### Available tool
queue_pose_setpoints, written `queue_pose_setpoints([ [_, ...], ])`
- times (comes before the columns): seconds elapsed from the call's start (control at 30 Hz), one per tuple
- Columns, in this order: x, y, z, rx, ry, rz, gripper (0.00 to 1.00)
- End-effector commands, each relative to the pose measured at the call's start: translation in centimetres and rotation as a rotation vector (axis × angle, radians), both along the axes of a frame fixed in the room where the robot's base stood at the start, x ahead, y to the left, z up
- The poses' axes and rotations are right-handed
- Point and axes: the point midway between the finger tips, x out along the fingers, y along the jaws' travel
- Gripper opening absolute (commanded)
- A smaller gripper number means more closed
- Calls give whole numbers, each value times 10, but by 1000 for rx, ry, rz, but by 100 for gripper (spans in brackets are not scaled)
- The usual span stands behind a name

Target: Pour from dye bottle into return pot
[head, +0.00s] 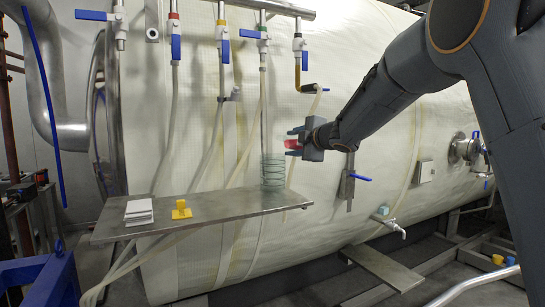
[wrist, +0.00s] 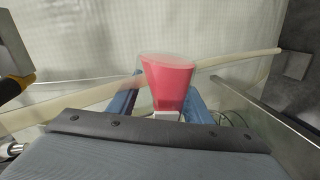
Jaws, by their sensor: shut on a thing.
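The dye bottle (head: 292,144) is held in my gripper (head: 297,142), above and to the right of the return pot in the head view. In the wrist view the bottle (wrist: 168,85) is red with a clear upper rim, and my gripper's blue fingers (wrist: 158,103) stand on either side of it. The bottle's tilt is hard to tell. The return pot (head: 273,172) looks like a clear vessel with dark green rings and stands at the right part of the metal shelf. Faint green curves right of the gripper in the wrist view may be the pot.
The metal shelf (head: 225,204) also carries a white block (head: 139,212) and a yellow piece (head: 181,210) at its left. Pale hoses (head: 222,130) and valves with blue handles (head: 175,46) hang behind it. A large pale insulated tank (head: 350,220) stands behind.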

Motion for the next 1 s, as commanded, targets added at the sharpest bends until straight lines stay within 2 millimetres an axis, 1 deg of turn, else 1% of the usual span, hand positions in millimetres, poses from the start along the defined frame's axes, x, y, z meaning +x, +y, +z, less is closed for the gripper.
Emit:
queue_pose_setpoints([
  [1.0, -1, 2, 8, -75, -43, 1, 18],
])
